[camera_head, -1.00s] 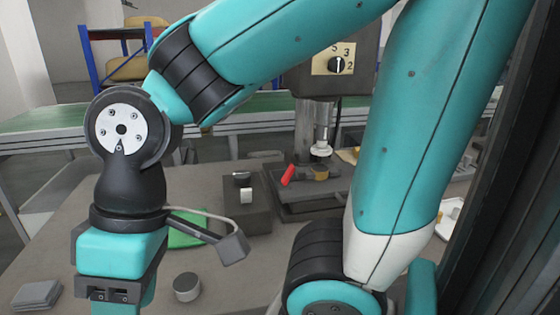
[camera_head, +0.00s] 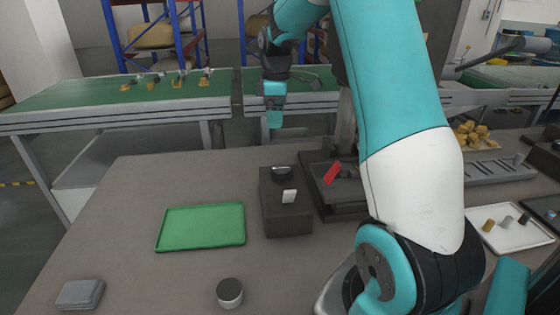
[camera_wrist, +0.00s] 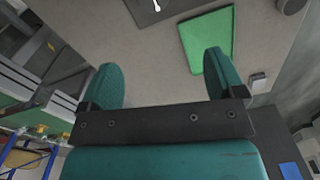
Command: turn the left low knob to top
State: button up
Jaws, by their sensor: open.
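I cannot make out the left low knob or the ultrasonic tank in either view. My gripper (camera_head: 274,118) is raised beyond the table's far edge, in front of the green-topped benches in the head view. Its two teal fingers (camera_wrist: 161,65) stand wide apart in the wrist view, with nothing between them. The numbered dial on the upright machine, visible earlier, is not visible now; my arm covers much of that machine.
The table (camera_head: 140,215) holds a green tray (camera_head: 200,227), a dark box (camera_head: 287,212), a round grey piece (camera_head: 230,293) and grey plates (camera_head: 80,294). A red handle (camera_head: 332,173) stands by the machine base. A white tray (camera_head: 515,236) lies right. The table's left part has free room.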

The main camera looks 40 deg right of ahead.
aim_at(280, 168)
jog(key=f, duration=0.6)
jog(key=d+f+p, duration=0.1)
jog(key=f, duration=0.4)
jog(key=f+p, duration=0.1)
jog(key=f, duration=0.5)
jog(key=shift+d+f, duration=0.2)
jog(key=shift+f, duration=0.1)
jog(key=c, duration=0.9)
